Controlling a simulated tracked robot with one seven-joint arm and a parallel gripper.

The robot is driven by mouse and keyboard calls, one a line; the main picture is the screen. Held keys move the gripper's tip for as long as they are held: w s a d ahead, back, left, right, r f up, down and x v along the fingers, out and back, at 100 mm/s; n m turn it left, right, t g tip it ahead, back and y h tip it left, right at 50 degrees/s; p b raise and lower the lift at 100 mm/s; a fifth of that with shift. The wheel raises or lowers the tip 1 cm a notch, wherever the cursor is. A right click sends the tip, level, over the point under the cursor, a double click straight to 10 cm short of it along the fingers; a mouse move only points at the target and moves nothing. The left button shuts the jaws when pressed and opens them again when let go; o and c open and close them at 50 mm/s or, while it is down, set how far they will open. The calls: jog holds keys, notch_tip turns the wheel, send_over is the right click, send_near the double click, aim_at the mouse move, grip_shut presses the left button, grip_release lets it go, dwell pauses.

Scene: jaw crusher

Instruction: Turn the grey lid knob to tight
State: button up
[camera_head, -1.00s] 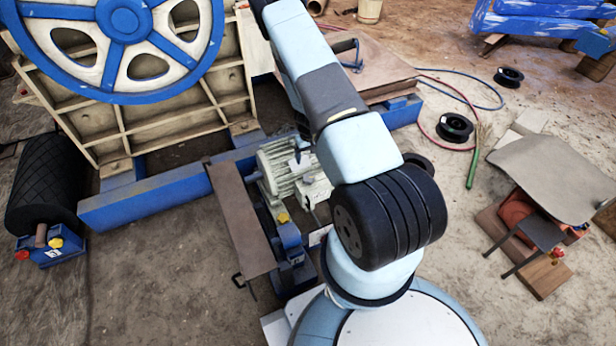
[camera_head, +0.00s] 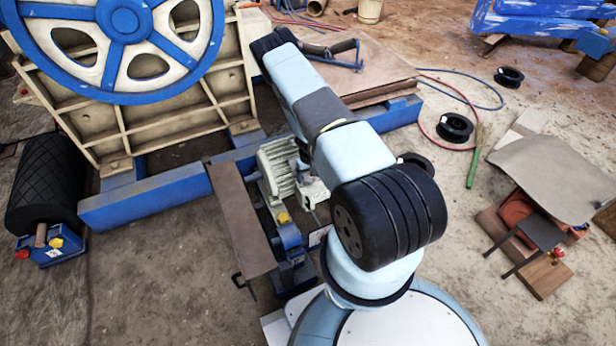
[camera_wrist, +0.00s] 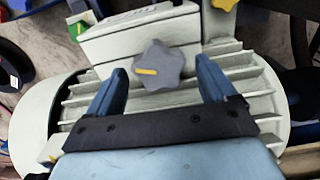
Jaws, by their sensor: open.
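The grey lobed knob (camera_wrist: 165,66) shows in the wrist view on the front of a pale grey box (camera_wrist: 110,44). Its yellow pointer bar lies nearly level, on the left half of the knob. My gripper (camera_wrist: 160,72) is open, with one blue finger on each side of the knob and a gap on both sides. The fingers do not visibly touch it. Dark writing on top of the box is too small to read. In the head view the pale motor (camera_head: 278,168) stands left of my arm; the knob and my gripper cannot be made out there.
A ribbed pale motor housing (camera_wrist: 262,92) lies behind the fingers. A yellow star knob (camera_wrist: 224,4) sits at the top. A brown plate (camera_head: 240,220) stands left of the motor. The blue crusher frame (camera_head: 150,195) and spoked flywheel (camera_head: 125,25) are further left.

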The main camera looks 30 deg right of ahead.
jog(key=shift+f, duration=0.3)
jog(key=shift+c, duration=0.2)
jog(key=c, duration=1)
